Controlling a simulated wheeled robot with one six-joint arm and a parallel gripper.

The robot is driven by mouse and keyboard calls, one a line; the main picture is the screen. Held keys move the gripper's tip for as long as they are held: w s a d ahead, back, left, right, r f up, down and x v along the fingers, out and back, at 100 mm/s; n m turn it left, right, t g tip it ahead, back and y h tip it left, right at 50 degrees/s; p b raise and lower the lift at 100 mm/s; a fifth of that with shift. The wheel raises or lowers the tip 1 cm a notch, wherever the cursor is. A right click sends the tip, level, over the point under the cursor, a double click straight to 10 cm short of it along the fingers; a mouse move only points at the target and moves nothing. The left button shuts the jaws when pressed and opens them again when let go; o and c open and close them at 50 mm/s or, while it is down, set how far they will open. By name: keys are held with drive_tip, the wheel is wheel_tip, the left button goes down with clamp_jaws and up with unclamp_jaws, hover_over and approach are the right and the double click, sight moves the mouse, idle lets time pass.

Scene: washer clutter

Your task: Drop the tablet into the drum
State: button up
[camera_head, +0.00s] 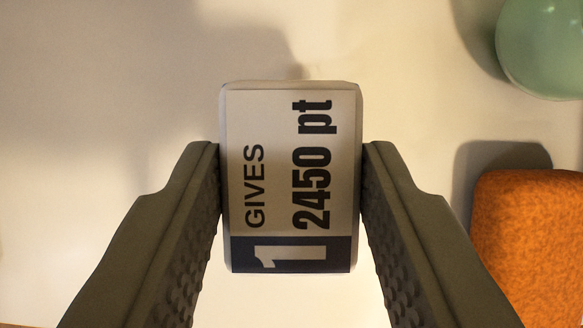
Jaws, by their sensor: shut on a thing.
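The tablet (291,180) is a pale rounded block with dark print reading "GIVES 2450 pt" and a dark band with a "1" at its lower end. My gripper (291,190) is shut on it, with one dark ridged finger against each long side. The tablet's printed face is toward the camera. The surface behind it is pale, and I cannot tell how far the tablet is from it. The drum cannot be made out in this view.
A green rounded object (545,45) is at the top right, cut by the frame edge. An orange textured block (530,245) is at the lower right, near my right finger. The pale surface at the left is clear, with soft shadows.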

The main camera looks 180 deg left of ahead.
drive_tip(key=shift+f, duration=0.9)
drive_tip(key=shift+f, duration=1.2)
drive_tip(key=shift+f, duration=0.15)
drive_tip(key=o, duration=1)
drive_tip(key=shift+o, duration=0.2)
